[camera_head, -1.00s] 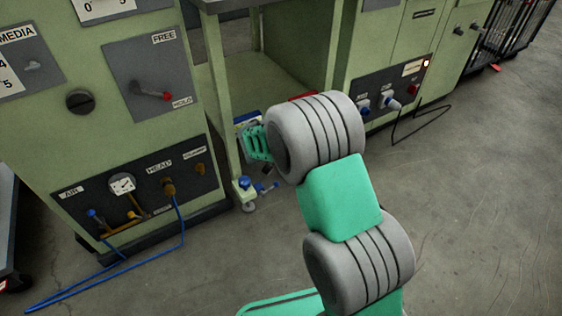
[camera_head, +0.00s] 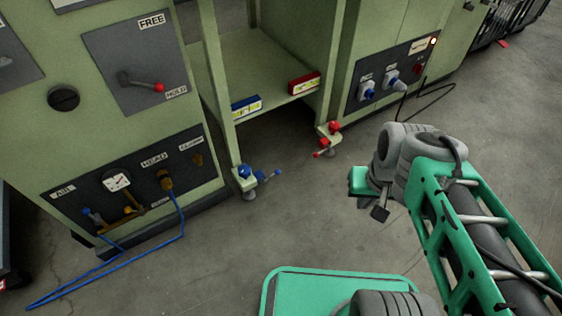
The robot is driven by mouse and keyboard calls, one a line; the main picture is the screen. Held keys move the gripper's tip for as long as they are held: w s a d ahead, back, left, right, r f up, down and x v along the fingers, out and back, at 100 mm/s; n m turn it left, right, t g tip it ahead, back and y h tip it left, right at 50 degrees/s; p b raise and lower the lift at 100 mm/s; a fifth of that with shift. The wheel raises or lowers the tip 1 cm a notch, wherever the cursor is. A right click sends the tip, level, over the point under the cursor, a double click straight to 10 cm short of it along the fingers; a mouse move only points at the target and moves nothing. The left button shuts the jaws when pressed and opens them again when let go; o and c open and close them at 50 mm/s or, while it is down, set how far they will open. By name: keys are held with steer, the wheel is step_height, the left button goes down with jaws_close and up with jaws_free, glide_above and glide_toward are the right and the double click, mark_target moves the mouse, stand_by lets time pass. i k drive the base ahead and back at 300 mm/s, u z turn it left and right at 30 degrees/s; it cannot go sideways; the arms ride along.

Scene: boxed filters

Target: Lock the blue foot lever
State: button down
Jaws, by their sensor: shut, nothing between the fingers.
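The blue foot lever (camera_head: 264,176) is at the base of the bench's left front leg. Its arm sticks out to the right, roughly level and just above the floor, with a blue tip. A blue knob (camera_head: 244,171) sits beside it on the foot bracket. Whether the lever is locked cannot be told from its pose. My gripper (camera_head: 361,181) is shut and empty, well to the right of the lever and apart from it. My wrist partly hides the fingers.
A red foot lever (camera_head: 323,153) is on the right leg. A blue hose (camera_head: 105,268) lies on the left floor. The floor between my gripper and the blue lever is clear.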

mark_target(262, 181)
steer(key=i, duration=1.1)
steer(key=u, duration=3.35)
